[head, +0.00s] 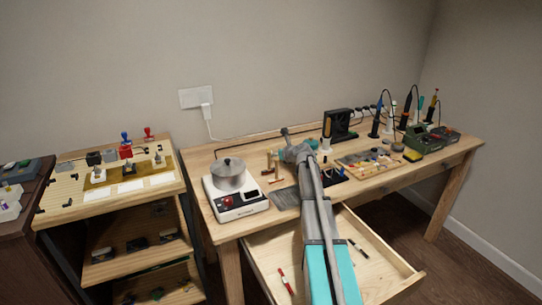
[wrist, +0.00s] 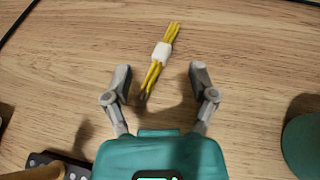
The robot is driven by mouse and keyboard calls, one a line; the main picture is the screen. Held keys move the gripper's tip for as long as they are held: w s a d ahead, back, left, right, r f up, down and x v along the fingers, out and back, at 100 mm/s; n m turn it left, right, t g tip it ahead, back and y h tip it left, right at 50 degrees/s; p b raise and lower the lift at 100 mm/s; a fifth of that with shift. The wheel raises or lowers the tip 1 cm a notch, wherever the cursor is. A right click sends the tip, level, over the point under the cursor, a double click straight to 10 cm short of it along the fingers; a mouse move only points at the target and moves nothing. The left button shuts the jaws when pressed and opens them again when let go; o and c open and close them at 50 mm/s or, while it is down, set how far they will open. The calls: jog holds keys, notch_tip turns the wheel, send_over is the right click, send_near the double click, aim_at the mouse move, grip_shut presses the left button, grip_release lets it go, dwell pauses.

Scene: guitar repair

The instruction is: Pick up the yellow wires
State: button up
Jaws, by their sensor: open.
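The yellow wires (wrist: 154,73) lie on the wooden table as a thin bundle, held together by a white band (wrist: 161,54) around the middle. In the wrist view they lie tilted, upper end to the right, ahead of my gripper. My gripper (wrist: 160,76) is open and empty, with one finger on each side of the lower end of the bundle. I cannot tell how high the fingers are above the table. In the head view my arm reaches over the workbench (head: 223,153), and I cannot make out the wires there.
A hot plate (head: 237,206) with a metal pot (head: 228,174) stands at the bench's left. A tray of small parts (head: 370,163) lies right of my arm. An open drawer (head: 385,262) is below. In the wrist view, a dark green round object (wrist: 302,140) stands at right.

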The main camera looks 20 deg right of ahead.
jog(key=shift+b+x, duration=0.4)
jog(key=shift+x, duration=1)
grip_shut()
